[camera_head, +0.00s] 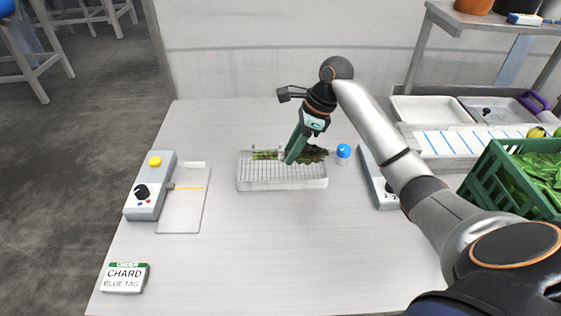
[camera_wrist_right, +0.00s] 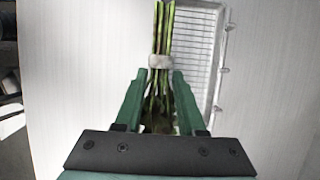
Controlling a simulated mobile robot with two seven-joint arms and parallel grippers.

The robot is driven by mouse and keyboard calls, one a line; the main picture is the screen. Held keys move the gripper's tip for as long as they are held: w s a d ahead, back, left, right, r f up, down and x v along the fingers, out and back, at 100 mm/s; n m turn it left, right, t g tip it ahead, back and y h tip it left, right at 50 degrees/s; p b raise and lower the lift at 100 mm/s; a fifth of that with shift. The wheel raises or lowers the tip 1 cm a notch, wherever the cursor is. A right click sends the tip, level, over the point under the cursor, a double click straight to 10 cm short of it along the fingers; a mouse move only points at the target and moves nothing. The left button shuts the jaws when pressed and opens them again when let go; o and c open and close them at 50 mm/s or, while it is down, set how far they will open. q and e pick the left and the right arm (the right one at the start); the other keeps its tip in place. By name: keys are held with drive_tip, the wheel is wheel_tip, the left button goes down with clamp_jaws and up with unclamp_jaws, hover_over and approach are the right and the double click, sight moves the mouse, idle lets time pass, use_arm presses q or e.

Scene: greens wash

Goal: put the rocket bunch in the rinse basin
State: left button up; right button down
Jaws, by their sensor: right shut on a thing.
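My right gripper (camera_head: 290,160) has green fingers and reaches down over a white wire rack tray (camera_head: 285,180) in the middle of the table. It is shut on a leafy bunch (camera_head: 266,154) with green stems to the left and dark leaves to the right. In the right wrist view the stems (camera_wrist_right: 165,25) run out between the fingers (camera_wrist_right: 160,95), with a pale band around them. The bunch is at the rack; whether it touches the rack I cannot tell. A white basin (camera_head: 408,117) and a grey basin (camera_head: 529,113) stand at the back right. My left gripper is out of view.
A green crate (camera_head: 488,178) of leafy greens stands at the right. A grey box with a knob (camera_head: 150,187) and a flat plate (camera_head: 181,217) lie left. A blue ball (camera_head: 343,150) is right of the rack. The front middle is clear.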

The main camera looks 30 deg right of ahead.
hover_over(276, 171)
drive_tip(key=d, duration=0.1)
drive_tip(key=f, duration=0.6)
drive_tip(key=shift+s+f+b, duration=0.15)
drive_tip(key=shift+s+b, duration=0.2)
drive_tip(key=shift+s, duration=0.05)
drive_tip(key=shift+f, duration=1.55)
drive_tip(key=shift+f, duration=0.1)
drive_tip(key=c, duration=0.5)
unclamp_jaws()
drive_tip(key=shift+d, duration=0.1)
drive_tip(key=v, duration=1.2)
drive_tip(key=shift+p, duration=0.3)
